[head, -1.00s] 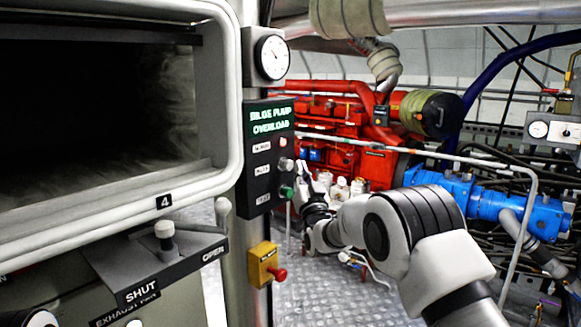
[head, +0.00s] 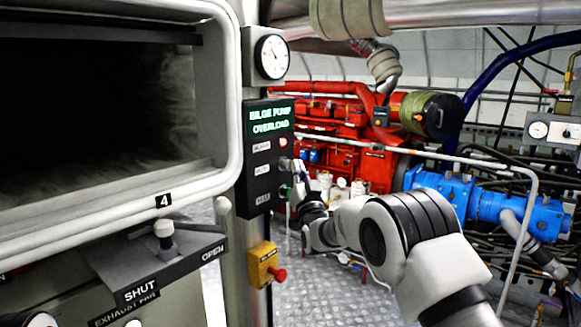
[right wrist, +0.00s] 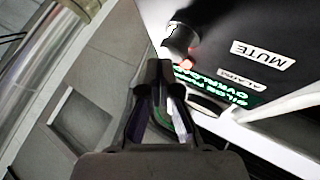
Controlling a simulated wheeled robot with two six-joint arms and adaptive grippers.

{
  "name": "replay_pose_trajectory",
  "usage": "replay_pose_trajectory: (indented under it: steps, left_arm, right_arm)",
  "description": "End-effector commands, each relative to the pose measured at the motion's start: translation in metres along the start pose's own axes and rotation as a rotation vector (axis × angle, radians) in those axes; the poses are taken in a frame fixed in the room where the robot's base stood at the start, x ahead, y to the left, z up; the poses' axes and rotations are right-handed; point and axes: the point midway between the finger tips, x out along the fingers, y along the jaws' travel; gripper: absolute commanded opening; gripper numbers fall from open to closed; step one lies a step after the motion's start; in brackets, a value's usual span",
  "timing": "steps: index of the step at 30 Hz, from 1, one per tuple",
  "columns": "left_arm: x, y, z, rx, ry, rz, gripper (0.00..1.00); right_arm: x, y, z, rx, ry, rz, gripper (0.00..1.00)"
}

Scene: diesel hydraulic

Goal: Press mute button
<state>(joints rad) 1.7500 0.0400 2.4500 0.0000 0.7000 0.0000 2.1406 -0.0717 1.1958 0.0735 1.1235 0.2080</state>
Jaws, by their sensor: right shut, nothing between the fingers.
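The mute button is a grey knob (head: 285,164) on the black panel (head: 259,190), level with the middle label. In the right wrist view the knob (right wrist: 181,38) stands out near the white MUTE label (right wrist: 262,55). My right gripper (head: 298,168) is shut and empty, close to the right side of the knob and partly overlapping it in the head view. In the right wrist view its fingertips (right wrist: 159,66) are just below the knob; I cannot tell whether they touch it. My left gripper is not in view.
A lit green bilge pump overload sign (head: 270,121) and a red lamp (head: 283,141) are above the button. A green button (head: 285,191) is below. A yellow box with a red button (head: 265,265) hangs lower on the post. A gauge (head: 270,56) is above.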

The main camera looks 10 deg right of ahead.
Motion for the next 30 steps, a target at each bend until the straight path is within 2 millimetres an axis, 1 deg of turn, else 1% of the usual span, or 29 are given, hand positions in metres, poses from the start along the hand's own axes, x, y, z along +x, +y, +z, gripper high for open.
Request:
replay_pose_trajectory:
  steps: [30]
  left_arm:
    - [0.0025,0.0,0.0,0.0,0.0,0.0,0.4]
  right_arm:
    - [0.0064,-0.005,0.0053,0.0,-0.001,-0.001,0.0]
